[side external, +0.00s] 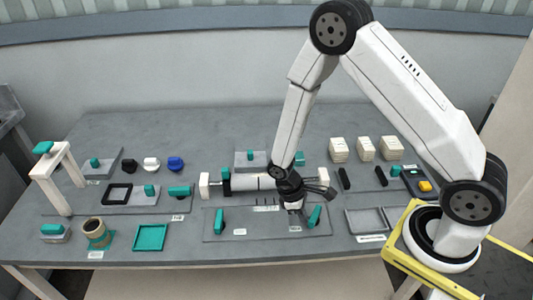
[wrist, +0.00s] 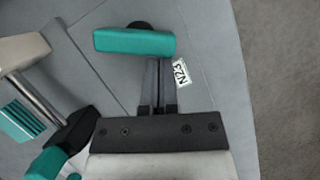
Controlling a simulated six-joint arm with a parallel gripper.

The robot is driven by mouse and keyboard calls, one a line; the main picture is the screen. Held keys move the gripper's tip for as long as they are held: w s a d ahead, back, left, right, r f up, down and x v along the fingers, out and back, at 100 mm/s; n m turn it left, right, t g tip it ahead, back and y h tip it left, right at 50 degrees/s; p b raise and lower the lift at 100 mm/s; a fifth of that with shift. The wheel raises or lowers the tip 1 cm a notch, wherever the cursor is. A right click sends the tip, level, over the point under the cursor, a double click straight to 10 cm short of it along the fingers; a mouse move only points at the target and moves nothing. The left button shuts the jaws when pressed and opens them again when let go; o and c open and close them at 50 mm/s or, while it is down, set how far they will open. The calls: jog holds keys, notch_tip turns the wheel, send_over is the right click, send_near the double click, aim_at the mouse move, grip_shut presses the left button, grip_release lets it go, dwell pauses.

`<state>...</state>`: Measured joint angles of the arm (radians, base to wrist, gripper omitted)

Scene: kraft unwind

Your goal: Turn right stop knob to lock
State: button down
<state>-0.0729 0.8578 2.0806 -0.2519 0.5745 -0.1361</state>
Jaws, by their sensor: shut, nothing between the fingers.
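A teal stop knob (side external: 314,216), bar-shaped, stands at the right end of the front grey plate. In the wrist view, a teal knob bar (wrist: 134,42) lies crosswise near the top with a dark round part behind it. My gripper (side external: 294,212) is low over the plate, just left of the right knob. Its fingers (wrist: 160,68) are together and empty, with tips ending at the near edge of the bar in the wrist view. I cannot tell whether they touch it. A second teal knob (side external: 219,220) stands upright at the plate's left end.
A white roller (side external: 245,182) lies behind the plate, partly hidden by my gripper. A grey tray (side external: 368,221) sits to the right. White blocks (side external: 364,149) stand at the back right. A teal tray (side external: 150,237) is at the front left. A small label (wrist: 181,73) lies beside the fingers.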

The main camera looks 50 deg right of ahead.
jog(key=shift+s+a+n, duration=0.1)
jog(key=shift+s+n, duration=0.1)
jog(key=shift+n, duration=0.6)
jog(key=shift+s+a, duration=0.1)
jog(key=shift+s, duration=0.15)
dwell(2.5)
dwell(0.4)
jog(key=shift+s+d, duration=0.2)
jog(key=shift+d, duration=0.55)
jog(key=shift+s+d+h, duration=0.1)
jog(key=shift+s+h, duration=0.1)
jog(key=shift+h, duration=0.1)
jog(key=v, duration=1)
jog(key=shift+w+a+t, duration=0.25)
jog(key=shift+a+t, duration=0.05)
jog(key=shift+a, duration=0.15)
jog(key=shift+r, duration=0.25)
